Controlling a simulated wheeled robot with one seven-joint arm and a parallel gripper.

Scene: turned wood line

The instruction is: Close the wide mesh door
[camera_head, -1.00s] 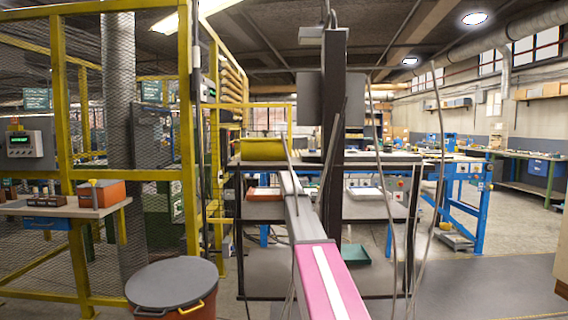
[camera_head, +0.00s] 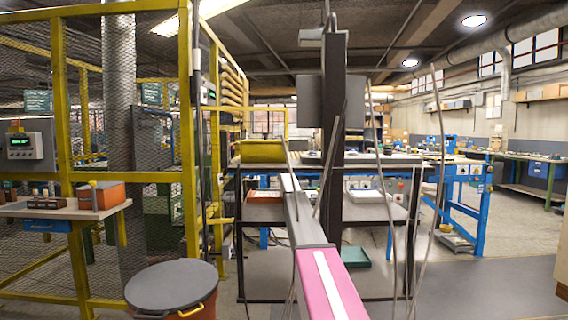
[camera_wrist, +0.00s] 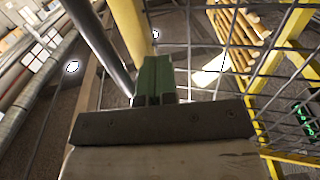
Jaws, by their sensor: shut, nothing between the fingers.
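Yellow-framed wire mesh panels fill the left of the head view. A yellow frame (camera_head: 252,107) beyond the tall yellow post (camera_head: 188,130) looks like the wide mesh door, standing swung out from the enclosure. Its lower part is hidden by the work table and my arm. In the wrist view a yellow upright (camera_wrist: 130,32) and mesh wires stand close beyond my gripper (camera_wrist: 155,72). My gripper is shut and empty, with green fingers. I cannot tell whether it touches the yellow frame. In the head view my arm hides the gripper.
A grey-lidded drum (camera_head: 172,286) stands at the front left. A dark work table (camera_head: 270,255) with shelves stands ahead, and a blue-legged bench (camera_head: 482,205) stands to the right. Grey floor (camera_head: 465,275) is clear at the front right.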

